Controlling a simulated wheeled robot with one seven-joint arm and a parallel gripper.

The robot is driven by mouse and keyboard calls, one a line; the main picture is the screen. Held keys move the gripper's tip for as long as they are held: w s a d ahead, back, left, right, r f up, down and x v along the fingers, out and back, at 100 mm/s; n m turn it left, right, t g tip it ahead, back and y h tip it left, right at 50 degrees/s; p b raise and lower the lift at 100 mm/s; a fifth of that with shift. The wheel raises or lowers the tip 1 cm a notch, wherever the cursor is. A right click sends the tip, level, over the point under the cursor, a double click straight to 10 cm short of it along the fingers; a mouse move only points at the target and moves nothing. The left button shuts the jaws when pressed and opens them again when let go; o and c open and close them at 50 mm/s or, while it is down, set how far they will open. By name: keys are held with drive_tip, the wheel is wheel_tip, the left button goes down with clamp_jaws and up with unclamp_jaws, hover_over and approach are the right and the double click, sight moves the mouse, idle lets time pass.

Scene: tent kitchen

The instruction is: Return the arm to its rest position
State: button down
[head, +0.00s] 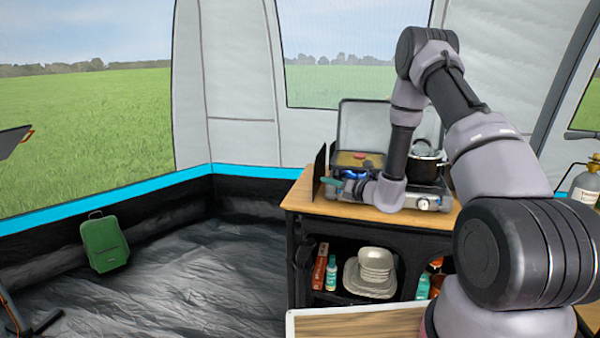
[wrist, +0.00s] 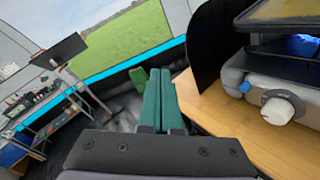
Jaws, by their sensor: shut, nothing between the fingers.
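My arm reaches over the wooden counter (head: 425,216) in the head view, bent down at the elbow. My gripper (head: 332,184) is at the front left of the camping stove, just above the counter's left end. In the wrist view, the teal fingers of my gripper (wrist: 160,95) lie together with nothing between them. They point past the counter's edge toward the tent floor and window. The stove (wrist: 285,90) with its round knob is close on the right. My arm hides part of the stove in the head view.
A pot (head: 425,162) stands on the stove's right side, and a pan (head: 355,160) is on its left. A dark side panel (wrist: 212,45) rises near my gripper. A green suitcase (head: 104,243) stands on the open floor at left. A gas bottle (head: 585,188) is at far right.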

drive_tip(key=s+a+r+n+g+y, duration=0.2)
drive_tip(key=s+a+r+n+g, duration=0.15)
drive_tip(key=r, duration=0.35)
drive_tip(key=s+a+r+n+g+y, duration=0.2)
drive_tip(key=s+r+n, duration=0.1)
drive_tip(key=r+n, duration=0.3)
drive_tip(key=s+r+n+g+h, duration=0.2)
drive_tip(key=s+r+n+g, duration=0.3)
drive_tip(key=s+r+n, duration=0.45)
drive_tip(key=s+d+r+n+t+h, duration=0.2)
drive_tip(key=s+d+r+n+h, duration=0.2)
drive_tip(key=s+d, duration=0.3)
drive_tip(key=s+d+r+n+t+h, duration=0.2)
drive_tip(key=s+d+r+n+h, duration=0.3)
drive_tip(key=s, duration=0.9)
drive_tip(key=d+n+h, duration=0.1)
drive_tip(key=d+h, duration=0.1)
drive_tip(key=d, duration=0.1)
drive_tip(key=shift+r+n+t, duration=0.2)
drive_tip(key=shift+n+t, duration=0.1)
drive_tip(key=shift+t, duration=0.05)
